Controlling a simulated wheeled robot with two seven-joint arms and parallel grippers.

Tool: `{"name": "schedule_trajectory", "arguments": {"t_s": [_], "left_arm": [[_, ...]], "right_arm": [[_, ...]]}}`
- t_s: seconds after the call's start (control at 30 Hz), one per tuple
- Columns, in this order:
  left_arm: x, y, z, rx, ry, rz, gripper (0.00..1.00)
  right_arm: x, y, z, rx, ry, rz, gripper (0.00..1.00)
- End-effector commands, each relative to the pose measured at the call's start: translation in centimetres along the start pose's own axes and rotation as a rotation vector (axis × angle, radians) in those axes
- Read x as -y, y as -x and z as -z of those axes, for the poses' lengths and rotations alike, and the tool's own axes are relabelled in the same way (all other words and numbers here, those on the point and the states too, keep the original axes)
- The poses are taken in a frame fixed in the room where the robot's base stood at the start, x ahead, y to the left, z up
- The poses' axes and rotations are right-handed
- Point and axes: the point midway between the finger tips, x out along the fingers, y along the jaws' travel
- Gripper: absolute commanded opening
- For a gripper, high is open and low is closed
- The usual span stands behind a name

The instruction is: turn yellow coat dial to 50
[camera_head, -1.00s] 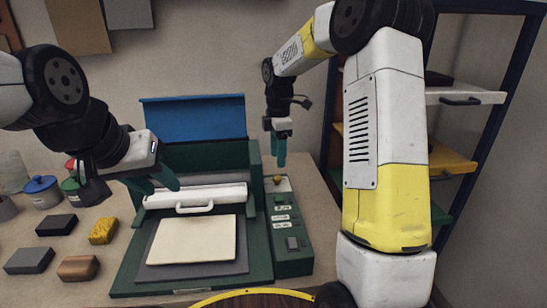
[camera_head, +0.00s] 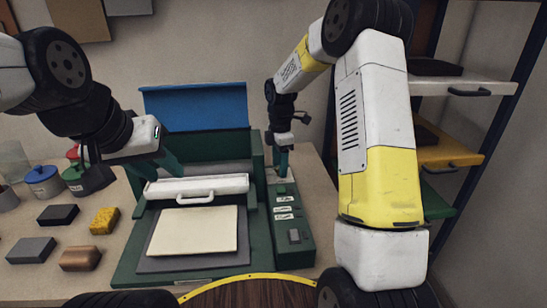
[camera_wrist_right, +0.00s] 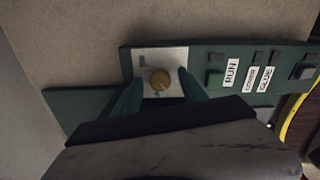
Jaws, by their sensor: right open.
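The yellow dial (camera_wrist_right: 160,79) is a small round knob on a pale plate (camera_wrist_right: 147,58) at the end of the green control panel (camera_wrist_right: 215,60). A dark mark shows on its face; I cannot read its setting. My right gripper (camera_wrist_right: 158,90) is open, its green fingers on either side of the dial, with gaps visible. In the head view, my right gripper (camera_head: 279,170) points down at the panel's far end and hides the dial. My left gripper (camera_head: 163,167) is open and empty above the left side of the green machine (camera_head: 128,265).
The panel has buttons and labels such as RUN and GLUE. A white roller bar (camera_head: 200,184) and a cream sheet (camera_head: 195,232) are on the machine. Blocks, a yellow sponge (camera_head: 104,220) and jars stand left. A drawer rack (camera_head: 450,155) stands right.

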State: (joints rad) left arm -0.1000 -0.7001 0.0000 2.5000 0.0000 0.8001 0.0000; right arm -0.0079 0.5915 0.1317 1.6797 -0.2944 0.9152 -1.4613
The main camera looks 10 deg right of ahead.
Motion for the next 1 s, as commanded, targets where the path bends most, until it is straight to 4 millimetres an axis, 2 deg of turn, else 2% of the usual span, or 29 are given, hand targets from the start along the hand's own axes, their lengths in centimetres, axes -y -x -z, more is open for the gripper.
{"name": "schedule_trajectory", "arguments": {"t_s": [0.07, 0.3, 0.33, 0.67, 1.0], "left_arm": [[0.00, 0.00, 0.00, 0.000, 0.000, 0.000, 0.36], [0.00, 0.00, 0.00, 0.000, 0.000, 0.000, 0.36], [0.00, 0.00, 0.00, 0.000, 0.000, 0.000, 0.36], [0.00, 0.00, 0.00, 0.000, 0.000, 0.000, 0.36], [0.00, 0.00, 0.00, 0.000, 0.000, 0.000, 0.36]], "right_arm": [[0.00, 0.02, 0.00, 0.000, 0.000, 0.000, 0.50], [-0.01, 0.05, -0.01, 0.000, 0.000, 0.000, 0.03], [-0.01, 0.06, -0.01, 0.000, 0.000, 0.000, 0.00], [-0.02, 0.09, 0.00, 0.000, -0.037, -0.001, 0.00], [0.00, 0.11, -0.04, 0.001, -0.252, -0.002, 0.00]]}}
